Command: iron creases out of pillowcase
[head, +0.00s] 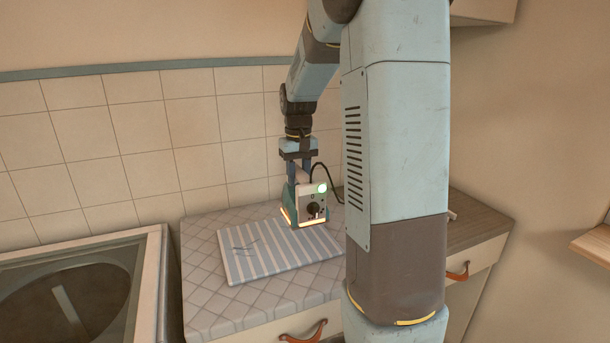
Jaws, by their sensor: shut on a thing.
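The pillowcase (262,257), striped in pale grey and white, lies flat on the tiled counter. Some dark crease lines (245,245) show near its left end. The iron (309,202) is a teal and cream block with a green light, a dark knob and a glowing lower edge. It is at the pillowcase's back right part; whether it touches the cloth I cannot tell. My gripper (302,174) is above the iron and shut on its top. The pillowcase's right end is partly hidden behind my arm.
The tiled counter (203,290) has a free strip left and front of the pillowcase. A dark cord (333,177) loops from the iron. A tiled wall (150,130) stands close behind. A framed basin-like unit (75,290) is at left. Drawers have leather pulls (303,333).

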